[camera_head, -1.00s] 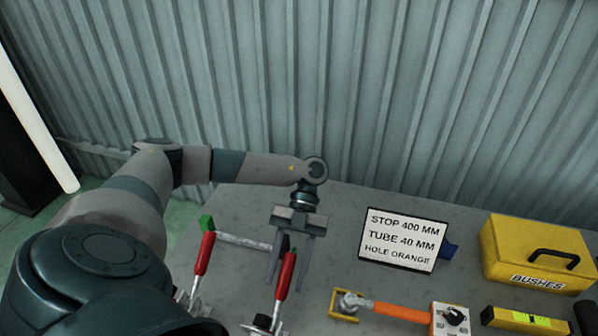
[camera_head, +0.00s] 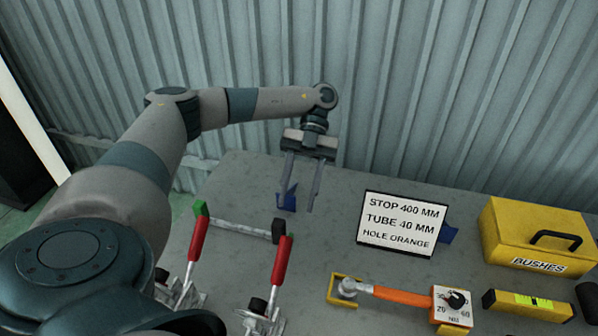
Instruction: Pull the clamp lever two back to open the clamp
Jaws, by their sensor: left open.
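Two toggle clamps with red lever handles stand at the front left of the bench. The left red lever (camera_head: 198,238) and the right red lever (camera_head: 282,262) both point up, tilted slightly to the right; I cannot tell which one is numbered two. The metal base of the right clamp (camera_head: 262,318) shows at the lower edge. My left gripper (camera_head: 301,208) is open and empty, pointing down above the back of the bench, behind and apart from the right lever. My right gripper is not in view.
A sign (camera_head: 402,224), a yellow box (camera_head: 535,243), an orange-handled wrench (camera_head: 400,296) and a yellow level (camera_head: 530,306) are to the right. A blue piece (camera_head: 287,199) lies near my gripper.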

